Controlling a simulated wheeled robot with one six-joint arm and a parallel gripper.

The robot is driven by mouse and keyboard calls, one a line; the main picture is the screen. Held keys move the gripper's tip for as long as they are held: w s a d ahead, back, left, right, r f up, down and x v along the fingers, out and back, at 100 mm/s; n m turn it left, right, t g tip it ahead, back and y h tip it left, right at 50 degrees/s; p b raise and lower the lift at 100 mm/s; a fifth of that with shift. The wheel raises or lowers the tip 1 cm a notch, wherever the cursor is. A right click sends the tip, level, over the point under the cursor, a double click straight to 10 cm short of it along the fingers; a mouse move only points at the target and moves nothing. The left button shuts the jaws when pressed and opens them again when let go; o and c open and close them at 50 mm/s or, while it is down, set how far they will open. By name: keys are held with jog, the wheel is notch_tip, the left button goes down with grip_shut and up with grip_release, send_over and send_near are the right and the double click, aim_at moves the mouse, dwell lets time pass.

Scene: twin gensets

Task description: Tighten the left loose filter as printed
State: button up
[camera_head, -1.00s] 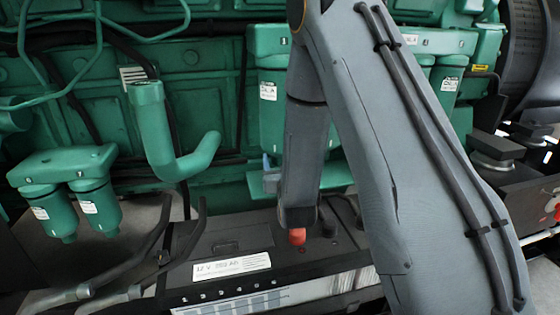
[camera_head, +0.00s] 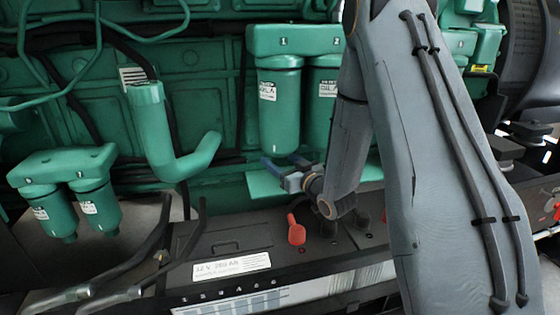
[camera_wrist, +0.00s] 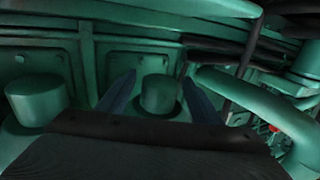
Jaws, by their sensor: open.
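Two upright green filters hang under a header marked 1 and 2 in the head view: the left filter (camera_head: 279,108) with a white label and the right filter (camera_head: 325,105), partly hidden by my arm. My gripper (camera_head: 284,163) is open just below them, its bluish fingers near the left filter's lower end. Contact is not clear. In the wrist view my gripper (camera_wrist: 158,88) has its two fingers apart, one on each side of a short green cylinder (camera_wrist: 158,94) in the picture. I cannot tell which filter this is. The printed tightening instruction is not readable.
A smaller filter pair (camera_head: 66,165) hangs at the left. A bent green pipe (camera_head: 165,140) stands between the pairs. Below lies a black battery (camera_head: 225,245) with a red terminal cap (camera_head: 296,230). Another green cylinder (camera_wrist: 37,98) shows at left in the wrist view.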

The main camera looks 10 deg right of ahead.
jog(key=shift+a+m+t+h+b, duration=0.15)
jog(key=shift+m+h, duration=1.4)
jog(key=shift+h, duration=0.85)
jog(key=shift+a+m+t+h+b, duration=0.15)
jog(key=shift+m+h, duration=1.4)
jog(key=shift+h, duration=0.85)
jog(key=shift+d+r+m+g+h, duration=0.15)
jog(key=shift+m+g+h, duration=0.1)
jog(key=shift+m+h, duration=0.45)
jog(key=shift+d+r+m+g+h, duration=0.1)
jog(key=shift+m+g+h, duration=0.25)
jog(key=shift+h, duration=0.65)
jog(key=shift+c, duration=0.4)
grip_shut()
jog(key=shift+d+n+t+y, duration=0.2)
jog(key=shift+n+t+y, duration=0.45)
jog(key=shift+y, duration=0.55)
jog(key=shift+a+n+y, duration=0.15)
jog(key=shift+n+y, duration=1.35)
jog(key=shift+y, duration=0.7)
